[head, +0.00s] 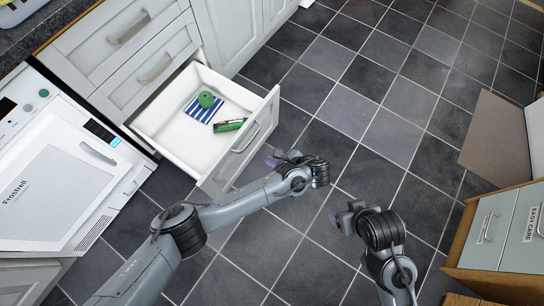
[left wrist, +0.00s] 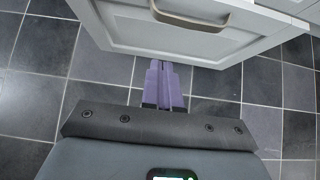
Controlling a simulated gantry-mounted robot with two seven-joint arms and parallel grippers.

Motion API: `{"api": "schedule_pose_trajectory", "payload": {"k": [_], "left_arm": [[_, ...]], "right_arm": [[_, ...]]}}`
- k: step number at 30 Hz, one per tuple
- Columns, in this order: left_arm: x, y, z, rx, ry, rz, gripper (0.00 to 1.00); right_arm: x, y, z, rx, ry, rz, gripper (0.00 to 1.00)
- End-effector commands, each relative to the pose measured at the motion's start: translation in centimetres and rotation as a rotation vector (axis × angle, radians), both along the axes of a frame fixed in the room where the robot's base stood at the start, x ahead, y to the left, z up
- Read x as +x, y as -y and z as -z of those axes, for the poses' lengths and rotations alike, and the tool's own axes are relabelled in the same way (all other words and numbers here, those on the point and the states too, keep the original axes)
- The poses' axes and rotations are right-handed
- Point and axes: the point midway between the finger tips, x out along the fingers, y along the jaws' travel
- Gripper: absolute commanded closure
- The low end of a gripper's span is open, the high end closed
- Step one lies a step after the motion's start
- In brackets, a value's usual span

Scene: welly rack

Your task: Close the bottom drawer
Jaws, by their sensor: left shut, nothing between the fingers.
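The bottom drawer (head: 187,143) is pulled out of the white cabinet in the head view. Its white front panel has a metal bar handle (head: 246,137). Inside lie a blue-and-white striped cloth, a round green object (head: 206,99) and a green packet (head: 229,125). My left gripper (head: 272,159) is in front of the drawer front, near its lower edge. Its purple fingers (left wrist: 165,85) are shut and empty in the left wrist view, below the handle (left wrist: 190,18); I cannot tell whether they touch the panel. My right gripper (head: 336,218) is lower right, apart from the drawer; its finger gap is unclear.
Closed drawers (head: 130,40) sit above the open one. A white Frostrell appliance (head: 52,185) stands to the left. A wooden cabinet with grey drawers (head: 487,229) and a brown panel (head: 494,135) are at right. Dark floor tiles (head: 350,110) between them are clear.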

Motion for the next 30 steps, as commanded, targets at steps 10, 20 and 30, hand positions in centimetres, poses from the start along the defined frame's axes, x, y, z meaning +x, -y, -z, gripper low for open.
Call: {"api": "schedule_pose_trajectory", "payload": {"k": [10,20,30], "left_arm": [[2.9,-3.8,5.0,-0.002,0.001,-0.001,1.0],[5.2,-6.7,5.1,-0.004,0.0,-0.002,1.0],[5.6,-7.2,4.8,-0.004,-0.001,-0.001,1.0]], "right_arm": [[0.0,0.1,4.2,-0.004,-0.001,-0.003,0.2],[0.0,0.2,6.0,-0.008,0.0,-0.006,0.2],[0.1,0.1,6.1,-0.005,0.002,-0.004,0.2]]}}
